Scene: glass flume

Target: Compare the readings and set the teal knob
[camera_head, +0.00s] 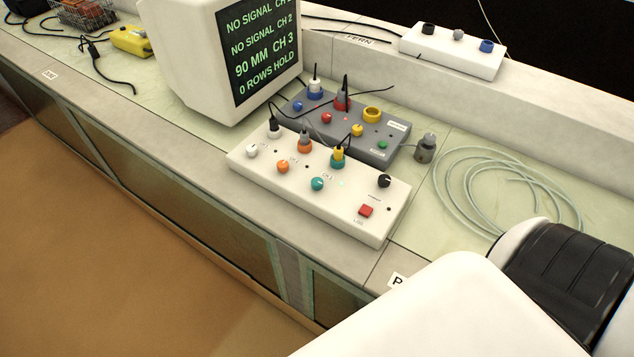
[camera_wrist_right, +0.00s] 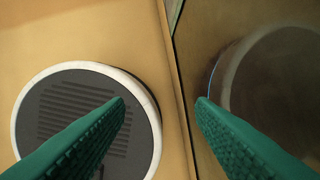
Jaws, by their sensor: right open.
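The teal knob (camera_head: 317,184) is on the front of a white box (camera_head: 345,213), between an orange knob (camera_head: 282,167) and a black knob (camera_head: 384,181); its setting is too small to read. The monitor screen (camera_head: 262,50) reads NO SIGNAL for the top two lines, 90 MM CH 3, and 0 ROWS HOLD. My right gripper (camera_wrist_right: 160,101) is open and empty in the wrist view, beside a glass panel (camera_wrist_right: 235,75), away from the knobs. My left gripper is out of view.
A grey box (camera_head: 385,150) with several knobs stands right behind the white box. Plugs and cables rise from both boxes. A yellow device (camera_head: 132,40) sits at the far left.

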